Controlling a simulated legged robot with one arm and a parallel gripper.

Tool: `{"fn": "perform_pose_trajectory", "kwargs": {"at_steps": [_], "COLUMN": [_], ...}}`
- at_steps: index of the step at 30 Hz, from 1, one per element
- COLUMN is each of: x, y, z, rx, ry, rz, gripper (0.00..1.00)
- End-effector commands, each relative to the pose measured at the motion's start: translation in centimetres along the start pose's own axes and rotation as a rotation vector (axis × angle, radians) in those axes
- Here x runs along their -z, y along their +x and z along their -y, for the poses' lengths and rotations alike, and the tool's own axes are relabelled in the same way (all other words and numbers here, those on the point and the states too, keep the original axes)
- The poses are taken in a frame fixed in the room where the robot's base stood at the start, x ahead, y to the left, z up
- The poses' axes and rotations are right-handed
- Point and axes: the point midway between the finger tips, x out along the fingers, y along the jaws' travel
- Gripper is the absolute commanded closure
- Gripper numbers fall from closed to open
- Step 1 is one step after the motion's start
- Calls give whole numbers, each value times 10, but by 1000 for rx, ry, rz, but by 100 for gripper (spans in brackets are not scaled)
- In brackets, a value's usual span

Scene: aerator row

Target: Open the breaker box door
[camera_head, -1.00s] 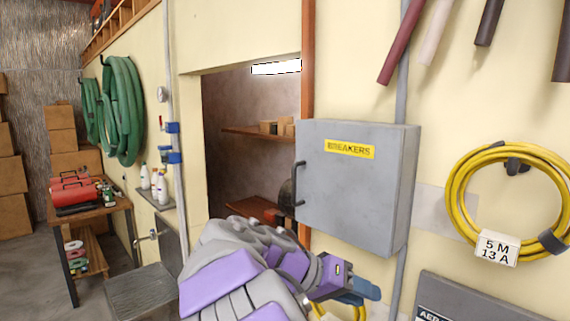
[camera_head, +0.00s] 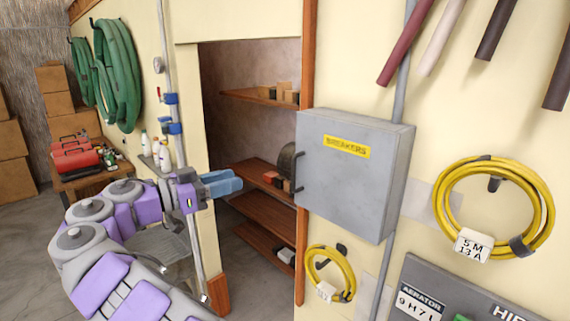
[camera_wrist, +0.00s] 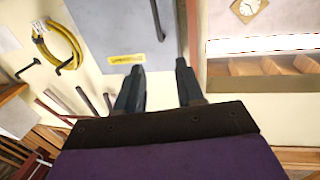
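The grey breaker box (camera_head: 350,195) hangs on the cream wall, its door shut, with a yellow BREAKERS label (camera_head: 347,147) near the top. A dark vertical handle (camera_head: 297,172) is on the door's left edge. My gripper (camera_head: 236,183) is left of the handle, apart from it, in front of the shelf opening. In the wrist view the gripper (camera_wrist: 160,66) has its two dark fingers spread with nothing between them. The box (camera_wrist: 105,25) appears upside down there, and the handle (camera_wrist: 157,20) shows beyond the fingertips.
A wooden-edged opening with shelves (camera_head: 265,170) lies left of the box. Yellow cable coils (camera_head: 545,205) hang to the right and below (camera_head: 348,280). A grey aerator panel (camera_head: 425,275) sits at lower right. A vertical pipe (camera_head: 172,60) runs up the wall left of the opening.

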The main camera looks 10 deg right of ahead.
Motion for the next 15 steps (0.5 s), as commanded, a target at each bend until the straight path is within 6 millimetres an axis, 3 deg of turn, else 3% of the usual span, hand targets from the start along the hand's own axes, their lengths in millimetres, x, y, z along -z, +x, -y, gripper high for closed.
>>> {"fn": "perform_pose_trajectory", "kwargs": {"at_steps": [15], "x": [2], "y": [83], "z": [0], "rx": [-2], "ry": [-6], "rz": [-2], "gripper": [62]}}
